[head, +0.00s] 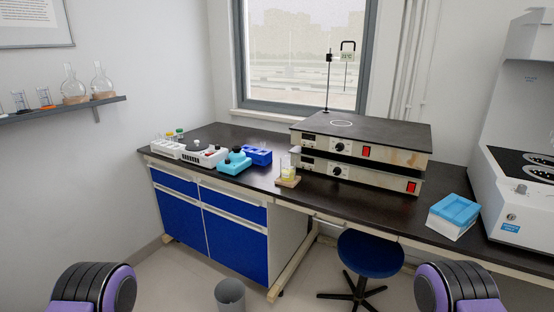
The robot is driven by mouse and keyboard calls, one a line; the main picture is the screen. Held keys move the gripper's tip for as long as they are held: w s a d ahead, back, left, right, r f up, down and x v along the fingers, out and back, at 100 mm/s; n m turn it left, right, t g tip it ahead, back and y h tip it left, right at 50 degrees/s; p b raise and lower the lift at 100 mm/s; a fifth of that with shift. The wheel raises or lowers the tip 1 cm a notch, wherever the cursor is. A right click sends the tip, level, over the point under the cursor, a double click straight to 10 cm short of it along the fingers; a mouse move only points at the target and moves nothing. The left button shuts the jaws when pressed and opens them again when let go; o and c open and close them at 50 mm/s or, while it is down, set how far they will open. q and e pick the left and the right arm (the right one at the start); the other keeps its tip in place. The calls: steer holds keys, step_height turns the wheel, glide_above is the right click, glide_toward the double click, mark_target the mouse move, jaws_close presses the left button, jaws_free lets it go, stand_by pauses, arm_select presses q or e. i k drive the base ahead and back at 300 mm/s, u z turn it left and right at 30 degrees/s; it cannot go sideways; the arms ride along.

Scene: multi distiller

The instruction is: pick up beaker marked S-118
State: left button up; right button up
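A small glass beaker (289,173) with pale yellow contents stands on a small tan pad (287,183) on the dark bench, left of the stacked hotplates. Any marking on it is too small to read, so I cannot tell whether it is S-118. Small glassware (45,97) also stands on the wall shelf at the left, with no readable labels. Neither of my grippers is in view. Only purple and black parts of my arms show at the bottom left and bottom right, well short of the bench.
Two stacked hotplates (360,139) stand beside the beaker. A blue-topped box (455,211) is on the right. A stool (370,254) and a grey bin (230,295) occupy the floor.

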mark_target(289, 163)
steer(key=u, duration=0.05)
steer(key=i, duration=1)
steer(key=z, duration=0.35)
